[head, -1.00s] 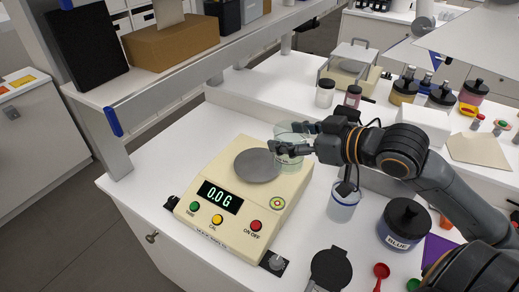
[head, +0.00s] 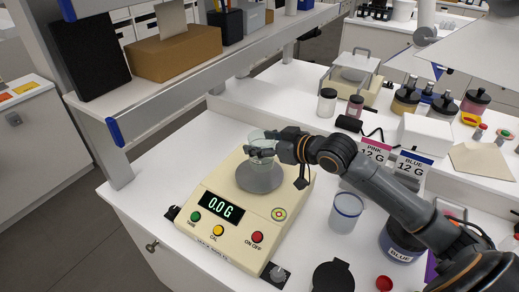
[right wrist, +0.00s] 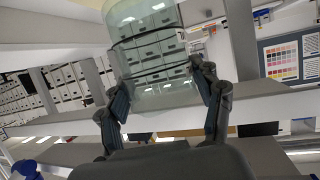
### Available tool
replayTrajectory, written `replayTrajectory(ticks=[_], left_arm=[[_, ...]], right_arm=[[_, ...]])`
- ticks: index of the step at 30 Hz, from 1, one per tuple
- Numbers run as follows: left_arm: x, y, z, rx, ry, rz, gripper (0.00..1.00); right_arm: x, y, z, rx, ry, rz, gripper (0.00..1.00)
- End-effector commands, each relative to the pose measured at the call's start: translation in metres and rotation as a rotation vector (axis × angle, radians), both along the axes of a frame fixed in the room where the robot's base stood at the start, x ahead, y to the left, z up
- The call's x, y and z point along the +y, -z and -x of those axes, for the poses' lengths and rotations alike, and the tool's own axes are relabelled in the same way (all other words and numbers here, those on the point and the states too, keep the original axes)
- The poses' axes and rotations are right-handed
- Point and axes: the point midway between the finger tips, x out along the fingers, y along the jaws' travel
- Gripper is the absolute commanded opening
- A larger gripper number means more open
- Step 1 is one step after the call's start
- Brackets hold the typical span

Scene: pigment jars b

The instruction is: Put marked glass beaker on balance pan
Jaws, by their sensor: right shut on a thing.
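A clear glass beaker (head: 262,143) is held upright in my right gripper (head: 262,150). In the right wrist view the beaker (right wrist: 148,50) stands between the two fingers of the gripper (right wrist: 165,100). The cream balance (head: 243,205) shows 0.0 G on its display. Its round grey pan (head: 260,178) is bare in the part I see. The beaker is over the far edge of the pan in the head view; I cannot tell how high above it. My left gripper is not in view.
Cards reading PINK 12 G (head: 374,152) and BLUE 12 G (head: 411,166) stand behind. A shelf (head: 190,85) runs along the back left. The bench left of the balance is clear.

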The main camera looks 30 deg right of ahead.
Motion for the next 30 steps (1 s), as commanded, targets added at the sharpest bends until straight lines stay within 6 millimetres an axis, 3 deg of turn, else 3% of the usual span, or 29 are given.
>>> replayTrajectory(ticks=[7, 13, 24, 25, 28, 30], left_arm=[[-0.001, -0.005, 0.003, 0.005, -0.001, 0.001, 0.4], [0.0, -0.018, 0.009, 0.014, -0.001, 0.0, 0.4], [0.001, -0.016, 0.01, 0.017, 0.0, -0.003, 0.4], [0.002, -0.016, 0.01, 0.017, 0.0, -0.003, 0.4], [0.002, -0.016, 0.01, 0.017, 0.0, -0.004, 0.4], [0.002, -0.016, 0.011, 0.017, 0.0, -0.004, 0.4]], right_arm=[[0.0, 0.017, -0.016, -0.001, 0.001, -0.003, 0.31], [0.0, 0.043, -0.014, 0.003, 0.001, -0.001, 0.31], [0.0, 0.05, -0.014, -0.001, 0.0, 0.001, 0.31], [0.0, 0.05, -0.014, 0.0, 0.0, 0.0, 0.7], [0.0, 0.05, -0.014, 0.0, 0.0, 0.0, 0.88], [0.0, 0.05, -0.014, 0.0, 0.0, 0.0, 0.88]])
